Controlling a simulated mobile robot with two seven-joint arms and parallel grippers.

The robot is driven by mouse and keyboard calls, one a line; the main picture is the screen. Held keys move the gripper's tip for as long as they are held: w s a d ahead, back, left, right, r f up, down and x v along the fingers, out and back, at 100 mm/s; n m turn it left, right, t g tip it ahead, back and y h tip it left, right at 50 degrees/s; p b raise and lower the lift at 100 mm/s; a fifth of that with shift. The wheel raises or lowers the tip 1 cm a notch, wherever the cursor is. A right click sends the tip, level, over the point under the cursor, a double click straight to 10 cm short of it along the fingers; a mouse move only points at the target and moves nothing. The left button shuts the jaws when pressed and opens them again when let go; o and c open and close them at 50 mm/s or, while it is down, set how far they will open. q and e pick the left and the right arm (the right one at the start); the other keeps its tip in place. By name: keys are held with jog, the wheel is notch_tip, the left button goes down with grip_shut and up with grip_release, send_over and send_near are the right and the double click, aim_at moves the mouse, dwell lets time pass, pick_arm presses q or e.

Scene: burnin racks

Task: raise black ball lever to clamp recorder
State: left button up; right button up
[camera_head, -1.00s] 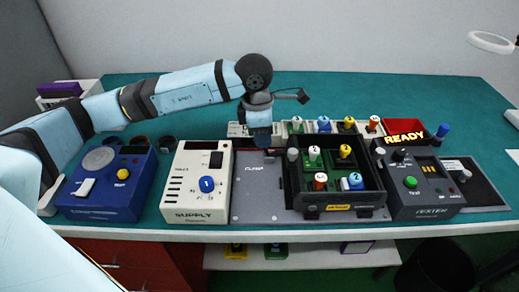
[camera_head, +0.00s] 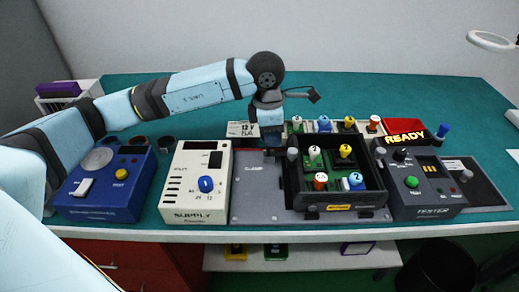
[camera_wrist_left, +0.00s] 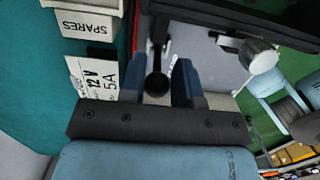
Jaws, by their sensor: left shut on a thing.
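My left gripper (camera_head: 270,142) is at the back left corner of the black open-topped box with coloured knobs (camera_head: 342,208), which appears to be the recorder. The box sits on a grey base plate (camera_head: 256,195). In the left wrist view, the black ball (camera_wrist_left: 157,84) of the lever lies between the blue fingers of my left gripper (camera_wrist_left: 160,70), which is shut on it. A dark stem runs from the ball toward the box. In the head view the gripper hides the ball. My right gripper is out of view.
The white supply box (camera_head: 195,205) stands left of the plate, with a blue box (camera_head: 105,200) beyond it. The tester (camera_head: 418,205) stands close on the right. The table's back is clear.

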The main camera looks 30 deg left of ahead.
aim_at(272, 155)
pick_arm(q)
jog(key=shift+f, duration=0.1)
jog(key=o, duration=0.7)
notch_tip(272, 155, up, 9)
jog(key=p, duration=0.4)
jog(key=shift+p, duration=0.35)
dwell(0.4)
